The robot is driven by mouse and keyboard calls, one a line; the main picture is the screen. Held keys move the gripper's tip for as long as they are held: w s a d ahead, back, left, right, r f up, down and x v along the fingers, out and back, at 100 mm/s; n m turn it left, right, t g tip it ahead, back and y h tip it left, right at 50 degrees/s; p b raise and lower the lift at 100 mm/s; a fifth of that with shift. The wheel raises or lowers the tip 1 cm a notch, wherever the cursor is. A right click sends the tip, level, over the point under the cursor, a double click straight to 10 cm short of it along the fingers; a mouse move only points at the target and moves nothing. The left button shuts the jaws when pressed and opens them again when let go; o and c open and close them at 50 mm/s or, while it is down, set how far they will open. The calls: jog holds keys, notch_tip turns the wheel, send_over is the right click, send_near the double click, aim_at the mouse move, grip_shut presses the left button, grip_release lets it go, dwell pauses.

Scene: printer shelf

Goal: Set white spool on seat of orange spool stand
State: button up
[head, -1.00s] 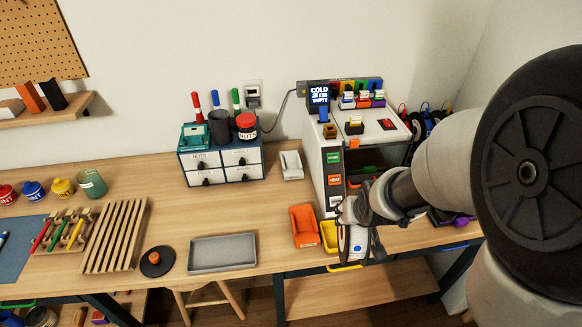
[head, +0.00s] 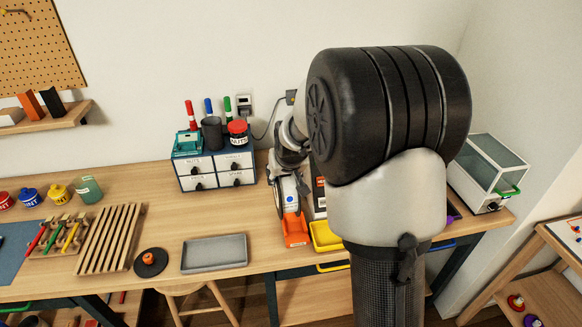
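The white spool (head: 289,196) is a pale disc with a blue centre, held on edge at the end of my arm. My gripper (head: 281,180) is around its upper rim and appears shut on it. The fingertips are partly hidden by the spool and the wrist. The orange spool stand (head: 295,232) is on the table near the front edge, directly below the spool. The spool's lower edge overlaps the stand in the head view. I cannot tell whether they touch.
A yellow bin (head: 325,237) is close to the stand's right. A grey tray (head: 214,254) and a black disc with an orange knob (head: 150,262) lie to the left. A drawer box (head: 216,172) stands behind. My arm hides most of the printer.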

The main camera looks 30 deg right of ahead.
jog(key=shift+m, duration=0.3)
jog(key=d, duration=0.1)
jog(key=w+d, duration=0.1)
jog(key=d+r, duration=0.1)
jog(key=d, duration=0.1)
jog(key=shift+w, duration=0.35)
notch_tip(320, 180, down, 12)
jog(key=b, duration=0.9)
jog(key=shift+a+f, duration=0.1)
jog(key=shift+f, duration=0.35)
jog(key=o, duration=1.5)
jog(key=shift+c, duration=0.2)
jog(key=shift+s, duration=0.1)
